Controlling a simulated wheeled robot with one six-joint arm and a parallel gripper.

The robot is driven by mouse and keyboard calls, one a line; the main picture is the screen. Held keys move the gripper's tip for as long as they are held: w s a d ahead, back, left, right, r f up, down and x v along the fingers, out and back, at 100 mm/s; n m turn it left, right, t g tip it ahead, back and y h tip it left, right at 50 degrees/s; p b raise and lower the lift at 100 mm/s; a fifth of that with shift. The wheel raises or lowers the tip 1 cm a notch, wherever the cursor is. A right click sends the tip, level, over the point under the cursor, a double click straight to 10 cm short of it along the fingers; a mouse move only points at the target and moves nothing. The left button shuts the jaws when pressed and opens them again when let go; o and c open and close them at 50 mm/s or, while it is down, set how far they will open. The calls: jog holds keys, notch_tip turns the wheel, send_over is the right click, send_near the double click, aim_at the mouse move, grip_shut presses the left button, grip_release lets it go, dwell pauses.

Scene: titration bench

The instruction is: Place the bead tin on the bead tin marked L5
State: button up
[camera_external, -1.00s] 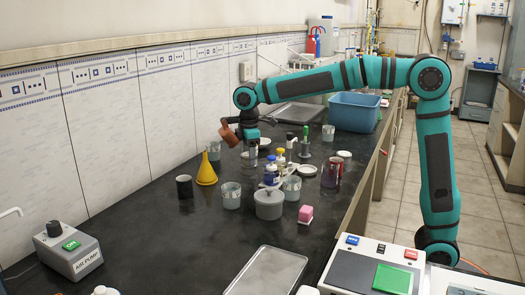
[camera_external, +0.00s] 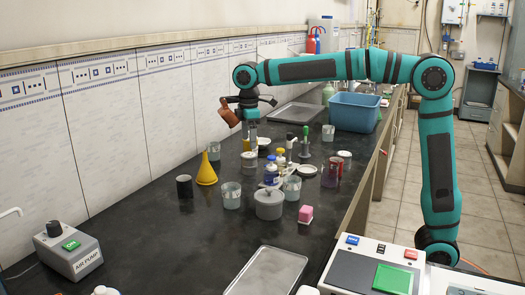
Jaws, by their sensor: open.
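My gripper (camera_external: 252,146) is open and hangs over the far middle of the dark bench, fingers pointing down. Nothing shows clearly between its fingers. Other low round pieces are a pale dish (camera_external: 307,170) and a white-topped round piece (camera_external: 344,154) farther right. No L5 mark can be read at this size.
A yellow funnel (camera_external: 206,171), black cup (camera_external: 184,187), beaker (camera_external: 231,195), lidded grey pot (camera_external: 269,205) and blue-labelled bottle (camera_external: 271,170) crowd the middle. A blue tub (camera_external: 354,112) stands at the back right. Bare bench (camera_external: 190,240) lies in front, beside a metal tray (camera_external: 266,272).

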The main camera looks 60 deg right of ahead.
aim_at(251, 155)
jog(key=shift+r, duration=2.6)
jog(key=s+d+r+m+t, duration=0.2)
jog(key=s+d+r+t, duration=0.25)
jog(key=s, duration=0.35)
jog(key=s+d+r+m+t, duration=0.3)
jog(key=s+r+t, duration=0.15)
jog(key=s, duration=0.45)
jog(key=s+d+m+t, duration=0.1)
jog(key=s+t, duration=0.3)
jog(key=s, duration=0.5)
jog(key=s+d+m+t, duration=0.2)
jog(key=s+m+t, duration=0.1)
jog(key=s, duration=0.7)
jog(key=shift+d+t, duration=0.25)
jog(key=shift+t, duration=0.45)
